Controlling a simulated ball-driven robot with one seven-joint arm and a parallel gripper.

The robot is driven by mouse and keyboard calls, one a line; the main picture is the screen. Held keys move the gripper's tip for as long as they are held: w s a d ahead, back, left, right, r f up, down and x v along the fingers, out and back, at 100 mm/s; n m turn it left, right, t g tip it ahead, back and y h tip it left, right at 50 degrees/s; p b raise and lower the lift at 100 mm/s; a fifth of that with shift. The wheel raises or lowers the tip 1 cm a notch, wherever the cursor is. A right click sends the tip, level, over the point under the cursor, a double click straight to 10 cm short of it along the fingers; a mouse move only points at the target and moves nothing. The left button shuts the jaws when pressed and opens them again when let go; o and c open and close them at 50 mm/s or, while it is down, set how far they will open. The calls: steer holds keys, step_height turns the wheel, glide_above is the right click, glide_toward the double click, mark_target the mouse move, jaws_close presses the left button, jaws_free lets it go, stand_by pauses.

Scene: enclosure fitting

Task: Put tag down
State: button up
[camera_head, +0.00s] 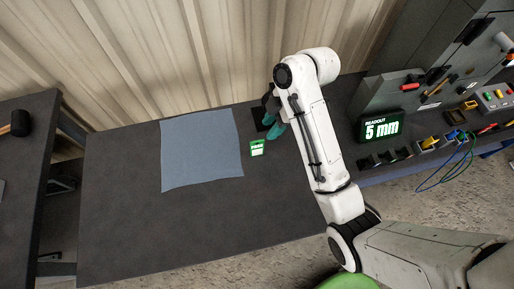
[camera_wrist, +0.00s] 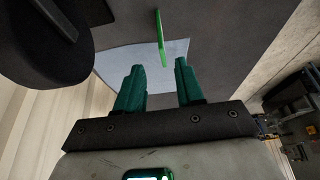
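The tag (camera_head: 257,148), small and green with a white face, is on the dark table just right of the cloth's edge in the head view. In the wrist view the tag (camera_wrist: 161,38) shows as a thin green strip, nearly edge-on, beyond the fingertips and between their lines. My gripper (camera_head: 272,126) has teal fingers and is close behind the tag. In the wrist view my gripper (camera_wrist: 158,66) is open, with clear gaps between each finger and the tag. I cannot tell whether the tag touches the table.
A blue-grey cloth (camera_head: 200,150) lies flat on the dark table (camera_head: 118,205). A readout (camera_head: 383,128) showing 5 mm stands at the right, near tools and connectors. A corrugated wall (camera_head: 130,60) runs behind the table. The table's front left is clear.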

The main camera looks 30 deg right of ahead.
mark_target(261, 140)
steer(key=shift+b+x, duration=0.95)
steer(key=shift+x, duration=4.15)
steer(key=shift+s+a, duration=0.1)
steer(key=shift+a, duration=0.05)
steer(key=shift+c, duration=0.5)
steer(key=shift+r, duration=0.1)
jaws_close()
